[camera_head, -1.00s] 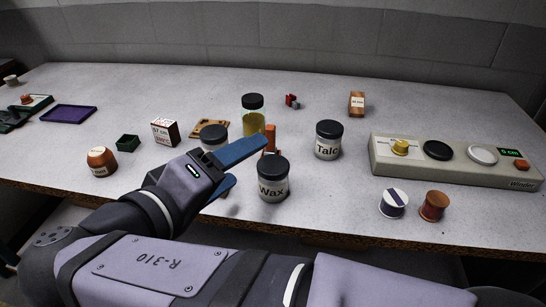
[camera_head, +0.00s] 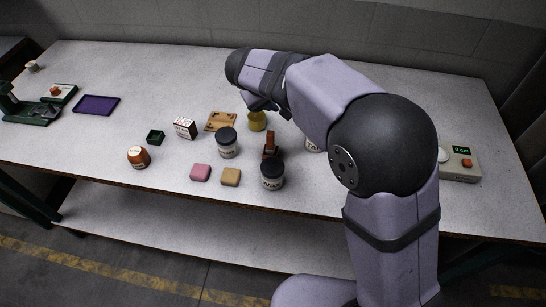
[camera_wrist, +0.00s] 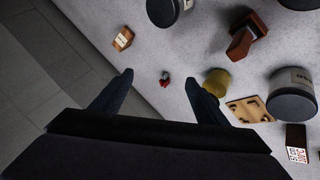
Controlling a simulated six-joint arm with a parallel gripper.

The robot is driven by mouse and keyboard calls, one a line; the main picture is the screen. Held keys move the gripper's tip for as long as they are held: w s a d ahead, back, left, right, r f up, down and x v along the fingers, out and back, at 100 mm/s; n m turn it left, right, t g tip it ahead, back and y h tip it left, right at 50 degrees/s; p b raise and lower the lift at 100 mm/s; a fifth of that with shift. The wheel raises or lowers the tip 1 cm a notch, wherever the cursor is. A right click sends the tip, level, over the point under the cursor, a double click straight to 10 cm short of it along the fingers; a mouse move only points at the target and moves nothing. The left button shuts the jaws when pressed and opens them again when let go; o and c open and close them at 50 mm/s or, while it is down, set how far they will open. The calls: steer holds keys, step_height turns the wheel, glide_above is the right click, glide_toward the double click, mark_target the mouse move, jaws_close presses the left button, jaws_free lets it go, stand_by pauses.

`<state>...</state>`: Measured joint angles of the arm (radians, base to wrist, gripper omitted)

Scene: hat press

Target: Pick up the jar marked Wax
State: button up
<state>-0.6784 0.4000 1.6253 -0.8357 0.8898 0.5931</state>
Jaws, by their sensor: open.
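The jar marked Wax (camera_head: 271,176), with a dark lid, stands upright near the table's front edge in the head view. Nothing holds it. My gripper (camera_wrist: 158,92) is open and empty in the wrist view, its fingers wide apart over the back of the table. It is well behind the Wax jar, apart from it. In the head view my arm hides most of it. A dark shape cut off at the wrist view's top right corner may be the Wax lid; I cannot tell.
A brown block-like object (camera_head: 270,146) stands right behind the Wax jar. Another dark-lidded jar (camera_head: 227,143) stands to its left. My arm partly covers the Talc jar (camera_head: 313,145).

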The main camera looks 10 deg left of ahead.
mark_target(263, 176)
steer(key=s+d+f+n+g+h+p, duration=0.3)
steer(key=s+d+f+p, duration=0.1)
steer(key=s+d+p, duration=0.35)
steer(key=s+a+f+n+h+b, duration=0.1)
steer(key=s+f+n, duration=0.1)
steer(key=n, duration=0.1)
steer(key=s+a+f+n+t+h+b, duration=0.1)
steer(key=s+f+n, duration=0.1)
steer(key=n, duration=0.2)
steer(key=s+a+f+n+t+h+b, duration=0.1)
steer(key=s+a+f+n, duration=0.1)
steer(key=n, duration=0.1)
steer(key=shift+f+n+h, duration=0.15)
steer(key=shift+n+h, duration=0.25)
steer(key=s+a+n+t+h+b, duration=0.1)
steer(key=a+n, duration=0.1)
steer(key=s+a+n+t+h+b, duration=0.1)
steer(key=s+a+n+t+b, duration=0.2)
steer(key=a+n+t, duration=0.1)
steer(key=shift+s+a+f+h, duration=0.25)
steer(key=shift+a+h, duration=0.1)
steer(key=shift+h, duration=0.05)
steer(key=shift+s+a+r+n+t, duration=0.15)
steer(key=shift+s+a+n+t, duration=0.2)
steer(key=shift+n+t, duration=0.15)
steer(key=shift+r+p+x, duration=0.2)
steer(key=shift+p+x, duration=0.55)
steer(key=shift+x, duration=1)
steer(key=shift+p+x, duration=0.8)
steer(key=shift+x, duration=1.25)
